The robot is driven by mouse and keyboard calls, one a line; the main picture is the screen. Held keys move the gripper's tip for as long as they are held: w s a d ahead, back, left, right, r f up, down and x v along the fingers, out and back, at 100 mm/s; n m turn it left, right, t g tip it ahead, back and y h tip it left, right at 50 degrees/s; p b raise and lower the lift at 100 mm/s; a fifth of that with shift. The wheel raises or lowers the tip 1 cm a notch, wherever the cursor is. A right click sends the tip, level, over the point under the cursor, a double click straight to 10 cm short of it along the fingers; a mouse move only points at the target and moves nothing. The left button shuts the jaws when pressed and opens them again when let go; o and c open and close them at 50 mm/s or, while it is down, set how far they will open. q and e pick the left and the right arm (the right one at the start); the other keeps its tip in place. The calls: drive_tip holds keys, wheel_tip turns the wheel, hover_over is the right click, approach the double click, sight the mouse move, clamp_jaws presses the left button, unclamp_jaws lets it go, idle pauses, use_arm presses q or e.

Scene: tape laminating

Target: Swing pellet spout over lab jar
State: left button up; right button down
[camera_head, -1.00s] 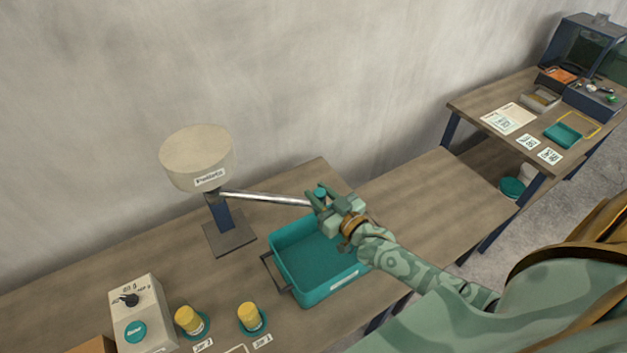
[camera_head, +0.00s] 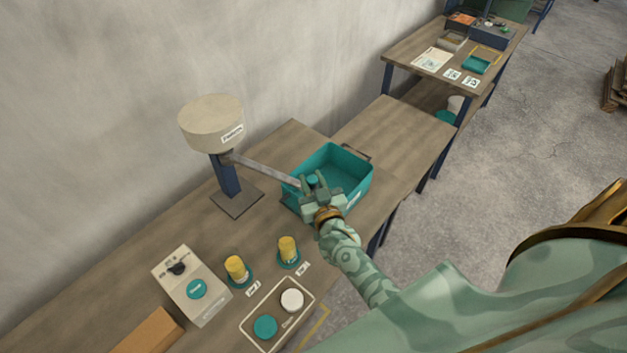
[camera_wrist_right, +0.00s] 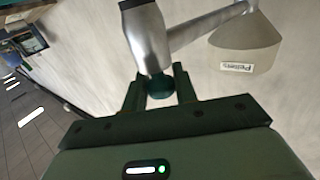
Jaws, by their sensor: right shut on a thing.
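The pellet hopper (camera_head: 211,122) is a round beige drum labelled "Pellets" on a dark blue post. Its metal spout (camera_head: 262,171) reaches right and toward me. My right gripper (camera_head: 313,181) is shut on the teal knob at the spout's end, over the near left part of the teal bin. The right wrist view shows the knob (camera_wrist_right: 159,88) between the fingers, below the spout (camera_wrist_right: 147,38). Two yellow-topped jars stand on teal round bases: one by the "Jar 2" label (camera_head: 236,268), one by the "Jar 1" label (camera_head: 288,248). The spout's end is beyond both jars. My left gripper is not seen.
The teal bin (camera_head: 350,165) stands on the bench under my gripper. A control box (camera_head: 192,285) with a dial and teal button stands left of the jars. A framed mat holds a white disc (camera_head: 292,300) and a teal disc (camera_head: 265,327). A wall runs behind.

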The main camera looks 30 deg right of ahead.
drive_tip(key=shift+a+r, duration=0.1)
drive_tip(key=shift+a, duration=0.1)
drive_tip(key=c, duration=1.1)
unclamp_jaws()
